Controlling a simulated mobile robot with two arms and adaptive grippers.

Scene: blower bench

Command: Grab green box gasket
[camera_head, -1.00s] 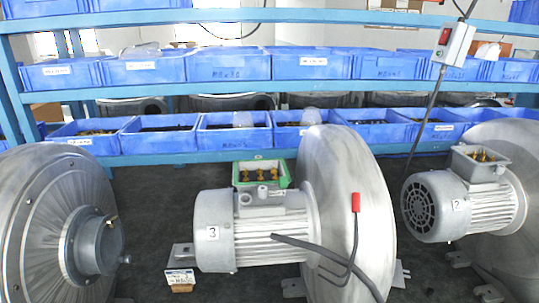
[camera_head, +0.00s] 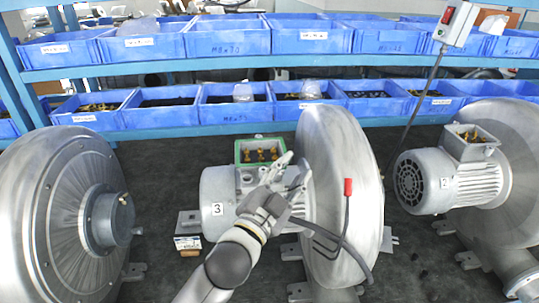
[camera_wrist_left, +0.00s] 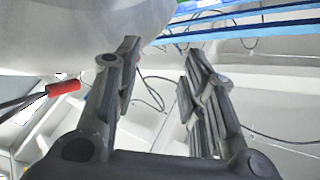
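The green box gasket (camera_head: 238,153) shows as a green rim around the open terminal box on top of the motor marked 3 (camera_head: 219,190). Brass-coloured terminals stand inside the box. My left gripper (camera_head: 298,162) is just to the right of the box, beside the large round blower housing (camera_head: 340,140), and does not hold the gasket. In the left wrist view my left gripper (camera_wrist_left: 162,62) is open, with nothing between its fingers. The gasket does not show in that view. My right gripper is not in view.
Another motor (camera_head: 470,185) with an open box is at the right, and a bare blower (camera_head: 50,215) at the left. Shelves with blue bins (camera_head: 228,38) run behind.

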